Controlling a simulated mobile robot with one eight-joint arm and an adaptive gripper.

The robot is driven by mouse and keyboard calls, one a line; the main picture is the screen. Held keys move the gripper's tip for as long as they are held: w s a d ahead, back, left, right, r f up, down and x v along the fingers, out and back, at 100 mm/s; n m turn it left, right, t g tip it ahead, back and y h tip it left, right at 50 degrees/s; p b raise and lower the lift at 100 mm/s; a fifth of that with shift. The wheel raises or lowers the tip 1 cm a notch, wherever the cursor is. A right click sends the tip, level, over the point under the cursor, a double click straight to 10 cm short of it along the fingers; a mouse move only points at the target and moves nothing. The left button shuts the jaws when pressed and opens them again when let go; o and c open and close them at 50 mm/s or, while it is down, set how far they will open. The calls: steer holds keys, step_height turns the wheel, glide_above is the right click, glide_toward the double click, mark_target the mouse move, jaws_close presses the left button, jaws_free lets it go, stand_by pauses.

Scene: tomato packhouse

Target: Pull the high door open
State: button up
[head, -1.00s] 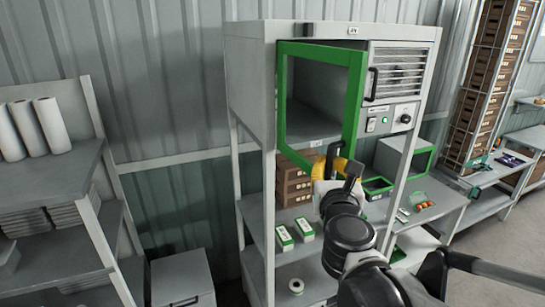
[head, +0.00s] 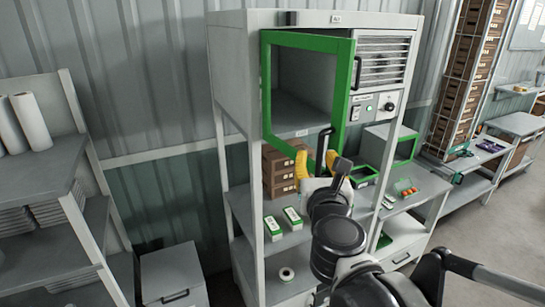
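The high door (head: 342,95) is a green-framed clear panel on the upper left compartment of the grey cabinet (head: 228,60). It stands ajar, with its right edge out toward me. A black bar handle (head: 325,147) shows at its lower right. My gripper (head: 316,164) is below the door's lower edge, with its two yellow fingers apart. The handle appears between the fingers, nearer the right one; I cannot tell whether they touch it. My wrist hides part of the shelf behind.
A vent panel and control panel (head: 374,107) sit right of the door. A low green-framed box (head: 384,141) is at right. A rack with white rolls (head: 30,122) stands at left.

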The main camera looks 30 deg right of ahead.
steer(key=shift+v, duration=2.35)
steer(key=w+a+f+n+y+b, duration=0.1)
steer(key=a+f+n+y+b, duration=0.3)
steer(key=a+f+n+b, duration=0.35)
steer(key=w+a+f+n+y+b, duration=0.1)
steer(key=a+f+n+y+b, duration=0.3)
steer(key=f+n+b, duration=0.55)
steer(key=w+a+f+n+y+b, duration=0.1)
steer(key=a+f+n+y+b, duration=0.2)
steer(key=a+f+n+b, duration=0.5)
steer(key=s+d+f+n+g+b, duration=0.2)
steer(key=f+n+g+b, duration=0.1)
steer(key=f, duration=0.7)
steer(key=s+d+f+n+g+h+b, duration=0.1)
steer(key=s+d+f+n+g+b, duration=0.1)
steer(key=f+n+b, duration=0.4)
steer(key=s+d+f+n+g+h+b, duration=0.1)
steer(key=s+f+n+g+b, duration=0.2)
steer(key=f+n, duration=0.4)
step_height(320, 180, down, 7)
steer(key=shift+s+d+f+n+g+b, duration=0.25)
steer(key=shift+s+d+n+g+b, duration=0.2)
steer(key=shift+b, duration=0.65)
